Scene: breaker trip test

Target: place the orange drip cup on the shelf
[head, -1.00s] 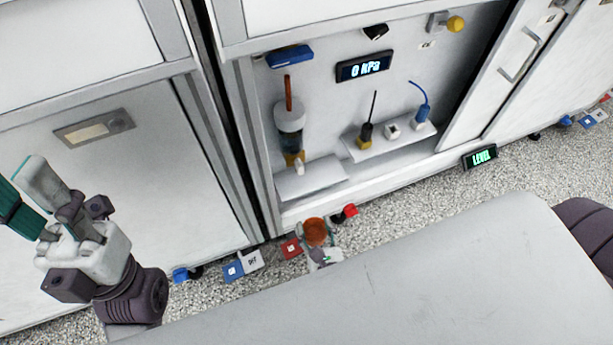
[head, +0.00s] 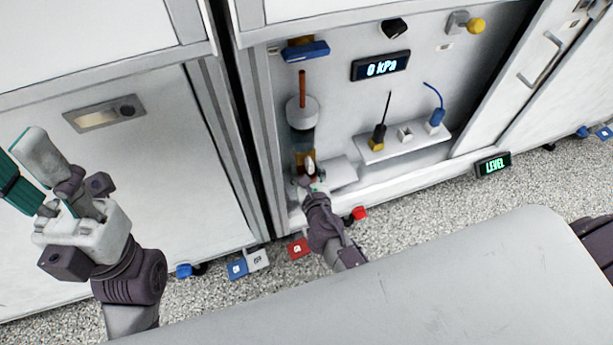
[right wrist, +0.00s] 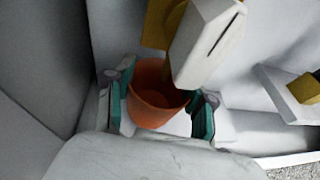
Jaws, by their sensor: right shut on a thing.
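The orange drip cup (right wrist: 152,100) is upright and looks empty in the right wrist view. My right gripper (right wrist: 160,116) is shut on it, with a teal pad on each side. The cup sits just below a white-and-yellow valve part (right wrist: 205,45), which overlaps its rim. In the head view my right gripper (head: 311,180) is at the foot of the clear cylinder, and the cup is hard to make out. The shelf (head: 385,150) is on the panel to the right, with several small items on it. My left gripper (head: 38,180) is raised at the left; its jaw gap is unclear.
A low white ledge (head: 338,173) is just right of the right gripper. The cylinder (head: 302,115) stands above it. A display (head: 380,66) reads 0 kPa. Red (head: 299,249) and blue (head: 237,268) floor tags lie below the cabinet edge.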

